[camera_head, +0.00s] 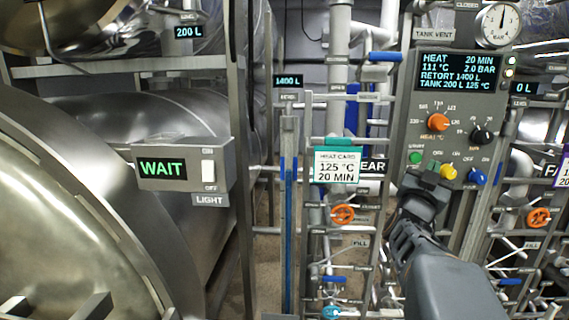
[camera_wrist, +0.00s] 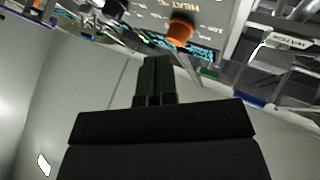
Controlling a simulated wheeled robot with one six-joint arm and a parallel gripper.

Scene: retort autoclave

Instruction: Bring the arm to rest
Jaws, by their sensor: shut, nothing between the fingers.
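My gripper (camera_head: 431,172) is at the lower part of the grey control panel (camera_head: 450,105), near the green button (camera_head: 415,158) and the yellow knob (camera_head: 448,171). Its fingers are together and hold nothing. In the wrist view the shut fingers (camera_wrist: 155,75) point toward the panel, with the orange knob (camera_wrist: 180,30) just beyond them. My arm reaches up from the lower right of the head view. I cannot tell whether the fingertips touch the panel. The panel display (camera_head: 457,75) reads HEAT, 20 MIN, 111 °C, 2.0 BAR, RETORT 1400 L, TANK 200 L 125 °C.
A pressure gauge (camera_head: 499,24) tops the panel. A heat card (camera_head: 337,166) reading 125 °C, 20 MIN hangs left of my gripper. Pipes and orange valves (camera_head: 343,215) surround the arm. A WAIT sign (camera_head: 162,168) and large steel vessel (camera_head: 60,200) stand at left.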

